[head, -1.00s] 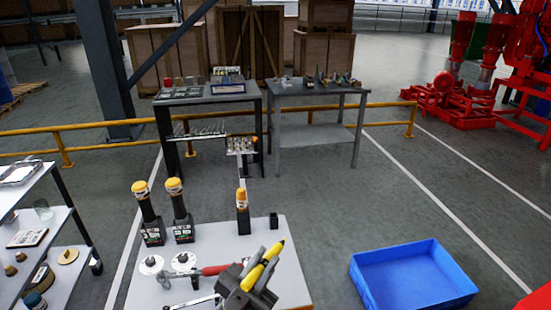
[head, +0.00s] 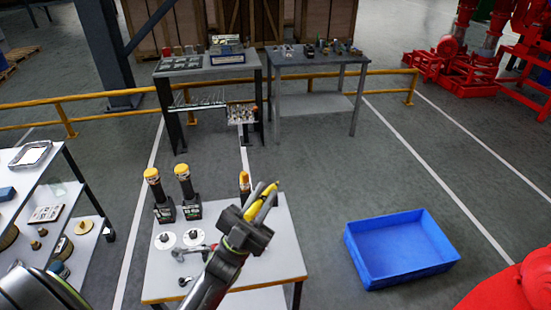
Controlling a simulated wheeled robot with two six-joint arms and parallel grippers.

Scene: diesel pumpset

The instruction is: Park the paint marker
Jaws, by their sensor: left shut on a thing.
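The yellow paint marker (head: 256,203) is tilted in the jaws of my left gripper (head: 262,208), which is shut on it. The gripper and marker show above the far right part of the white-topped table (head: 285,263). Behind them a tool with an orange-yellow top (head: 244,180) stands near the table's far edge, its lower part hidden by the gripper. A small black block seen beside that tool earlier is hidden now. My right gripper is out of view.
A blue crate (head: 400,250) sits on the floor at right. A shelf cart stands at left.

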